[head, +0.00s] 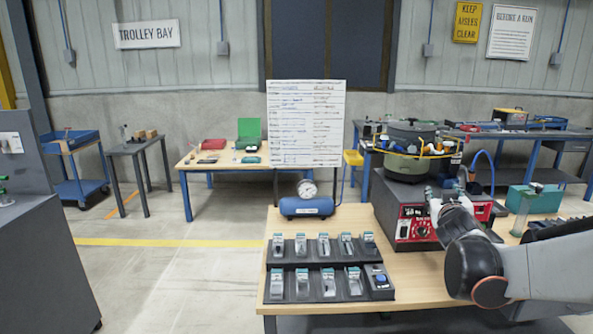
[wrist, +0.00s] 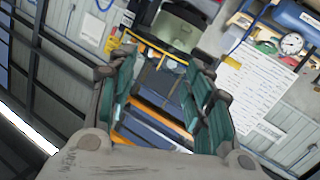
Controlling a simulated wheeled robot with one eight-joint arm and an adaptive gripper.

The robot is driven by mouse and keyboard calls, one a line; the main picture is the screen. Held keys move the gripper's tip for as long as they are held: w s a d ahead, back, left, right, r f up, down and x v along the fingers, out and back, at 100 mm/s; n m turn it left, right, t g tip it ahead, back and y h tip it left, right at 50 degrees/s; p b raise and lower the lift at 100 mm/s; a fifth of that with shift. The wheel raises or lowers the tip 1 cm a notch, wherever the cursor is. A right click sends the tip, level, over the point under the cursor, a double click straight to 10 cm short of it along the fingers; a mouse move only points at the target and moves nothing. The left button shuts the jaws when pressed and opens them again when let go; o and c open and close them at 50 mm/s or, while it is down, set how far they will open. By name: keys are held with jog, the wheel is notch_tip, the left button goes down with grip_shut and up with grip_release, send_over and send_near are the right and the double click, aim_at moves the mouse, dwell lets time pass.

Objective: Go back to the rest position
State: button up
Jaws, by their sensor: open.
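My gripper (head: 452,188) is at the right of the head view, in front of the bowl feeder's base and below its bowl. In the wrist view my gripper (wrist: 165,92) shows two green-padded fingers spread apart with nothing held between them. The bowl feeder (head: 408,165) has a dark round bowl on a grey base with a red control panel (head: 412,222). My arm and gripper hide part of the panel's right side. I cannot tell the exact gap between gripper and feeder.
A two-tier black rack (head: 312,265) with several small labelled parts and a blue button stands on the wooden bench (head: 240,300). Behind it are a blue air tank with a gauge (head: 306,205) and a whiteboard (head: 306,122). Open floor lies left of the bench.

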jog(key=s+a+g+y, duration=0.1)
jog(key=s+a+g, duration=0.1)
jog(key=s+a, duration=0.35)
jog(key=s+a+g+y, duration=0.1)
jog(key=s+a+g, duration=0.15)
jog(key=s, duration=0.55)
jog(key=s+a+f+g+y, duration=0.1)
jog(key=s+a+f, duration=0.2)
jog(key=s, duration=0.4)
jog(key=s+a+f+g+y, duration=0.1)
jog(key=s+a+f, duration=0.3)
jog(key=s, duration=0.3)
jog(key=s+a+f+n+g+y+b, duration=0.1)
jog(key=s+a+f+g, duration=0.1)
jog(key=s+f, duration=0.3)
jog(key=s+a, duration=0.1)
jog(key=s, duration=0.2)
jog(key=shift+a+f, duration=0.15)
jog(key=shift+a, duration=0.2)
jog(key=shift+w, duration=0.1)
jog(key=shift+c, duration=0.6)
